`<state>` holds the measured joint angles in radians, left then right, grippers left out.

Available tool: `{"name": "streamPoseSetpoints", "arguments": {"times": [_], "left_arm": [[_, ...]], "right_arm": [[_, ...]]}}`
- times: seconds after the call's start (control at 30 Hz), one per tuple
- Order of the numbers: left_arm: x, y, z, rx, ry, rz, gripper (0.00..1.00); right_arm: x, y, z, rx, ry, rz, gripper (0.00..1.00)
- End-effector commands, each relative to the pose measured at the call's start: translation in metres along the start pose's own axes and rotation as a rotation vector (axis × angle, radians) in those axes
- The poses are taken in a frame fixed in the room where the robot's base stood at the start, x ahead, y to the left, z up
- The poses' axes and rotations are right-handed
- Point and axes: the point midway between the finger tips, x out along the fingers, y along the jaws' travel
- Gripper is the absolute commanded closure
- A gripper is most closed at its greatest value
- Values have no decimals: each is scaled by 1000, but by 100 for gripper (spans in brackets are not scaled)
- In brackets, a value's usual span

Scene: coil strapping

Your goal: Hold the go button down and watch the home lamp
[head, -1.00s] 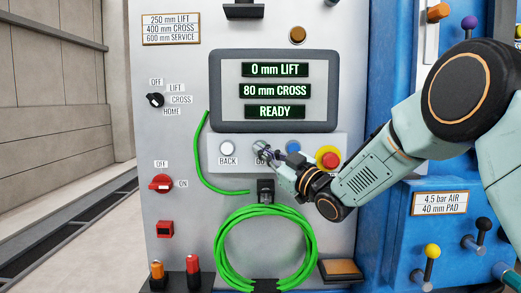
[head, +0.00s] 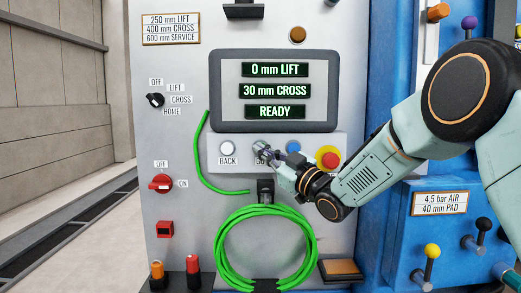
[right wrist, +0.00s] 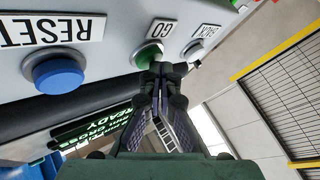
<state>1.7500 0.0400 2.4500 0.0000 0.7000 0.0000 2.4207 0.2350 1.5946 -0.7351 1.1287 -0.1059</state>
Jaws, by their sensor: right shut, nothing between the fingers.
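The green GO button (right wrist: 147,53) shows in the right wrist view under its GO label, partly covered by my fingertips. My right gripper (head: 262,149) is shut and empty, its tips against or right at the GO button; how far the button is pressed cannot be told. It also shows in the right wrist view (right wrist: 160,72). In the head view the gripper hides most of the button. A round amber lamp (head: 298,34) above the display looks unlit; no label shows that it is the home lamp. The display (head: 275,91) reads 0 mm LIFT, 30 mm CROSS, READY. My left gripper is out of view.
The white BACK button (head: 227,148) is left of GO. The blue RESET button (head: 293,147) and red emergency button (head: 329,160) are to the right. A selector knob (head: 155,100) points near HOME. A coiled green cable (head: 221,248) hangs below.

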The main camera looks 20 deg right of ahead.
Motion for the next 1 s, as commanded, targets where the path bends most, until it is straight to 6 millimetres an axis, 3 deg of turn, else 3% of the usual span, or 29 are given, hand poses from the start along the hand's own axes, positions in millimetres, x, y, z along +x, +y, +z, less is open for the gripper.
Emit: {"name": "streamPoseSetpoints", "arguments": {"times": [0.67, 1.0], "left_arm": [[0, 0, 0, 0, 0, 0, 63], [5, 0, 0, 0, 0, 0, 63]], "right_arm": [[0, 0, 0, 1, -1, 2, 100], [-11, -7, -6, 1, 0, 1, 100]]}}
